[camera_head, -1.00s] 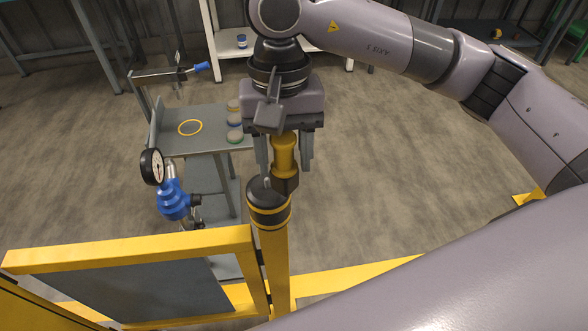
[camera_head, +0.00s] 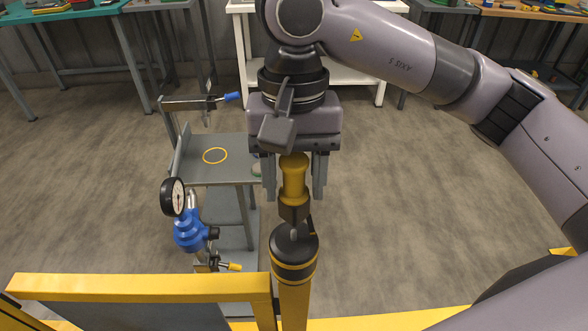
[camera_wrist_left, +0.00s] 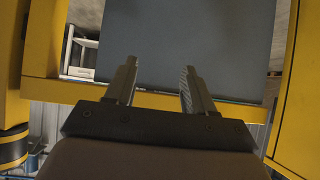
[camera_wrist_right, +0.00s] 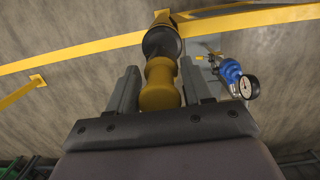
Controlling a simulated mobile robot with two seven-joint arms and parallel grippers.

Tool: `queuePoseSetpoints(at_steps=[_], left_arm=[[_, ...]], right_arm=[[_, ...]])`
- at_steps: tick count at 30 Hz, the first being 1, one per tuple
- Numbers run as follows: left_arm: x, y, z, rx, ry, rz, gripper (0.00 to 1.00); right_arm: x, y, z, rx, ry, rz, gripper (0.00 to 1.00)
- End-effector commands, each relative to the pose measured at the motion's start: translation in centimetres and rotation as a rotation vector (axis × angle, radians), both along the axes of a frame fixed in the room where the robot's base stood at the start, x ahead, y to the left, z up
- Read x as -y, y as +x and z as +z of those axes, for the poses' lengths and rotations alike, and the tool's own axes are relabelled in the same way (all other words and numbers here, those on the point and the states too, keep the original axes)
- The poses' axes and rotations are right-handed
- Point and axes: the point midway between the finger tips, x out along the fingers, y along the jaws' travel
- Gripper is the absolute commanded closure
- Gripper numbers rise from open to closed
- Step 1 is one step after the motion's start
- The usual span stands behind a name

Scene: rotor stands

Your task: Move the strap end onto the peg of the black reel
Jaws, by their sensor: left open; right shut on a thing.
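My right gripper (camera_head: 294,190) is shut on a yellow, waisted grip piece (camera_head: 294,176) with a dark lower end. This looks like the strap end, but no strap length shows. Its dark end stands just above the black reel (camera_head: 293,247), a black cylinder with a yellow band on a yellow post. A small grey stub (camera_head: 294,232), likely the peg, shows on top of the reel. I cannot tell whether they touch. The right wrist view shows the grip piece (camera_wrist_right: 160,85) between the fingers. My left gripper (camera_wrist_left: 157,85) is open and empty before a dark panel.
A yellow frame (camera_head: 140,288) holding a dark panel adjoins the post. A grey stand (camera_head: 193,170) with a yellow ring is at left, near a blue pump with a gauge (camera_head: 188,228). Benches line the back. Floor right of the post is clear.

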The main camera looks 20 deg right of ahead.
Motion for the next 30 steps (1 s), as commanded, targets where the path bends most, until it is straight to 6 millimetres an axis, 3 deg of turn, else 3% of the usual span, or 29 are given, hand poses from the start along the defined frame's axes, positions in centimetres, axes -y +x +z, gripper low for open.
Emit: queuePoseSetpoints(at_steps=[15, 30], left_arm=[[0.6, 0.1, -2.6, -0.01, -0.02, -0.002, 0.46], [0.9, 0.4, -2.3, -0.006, -0.024, -0.008, 0.46]], right_arm=[[0.0, 0.0, -4.4, 0.0, 0.001, 0.001, 0.86], [0.0, 0.0, -4.8, 0.001, 0.001, 0.001, 0.86]])
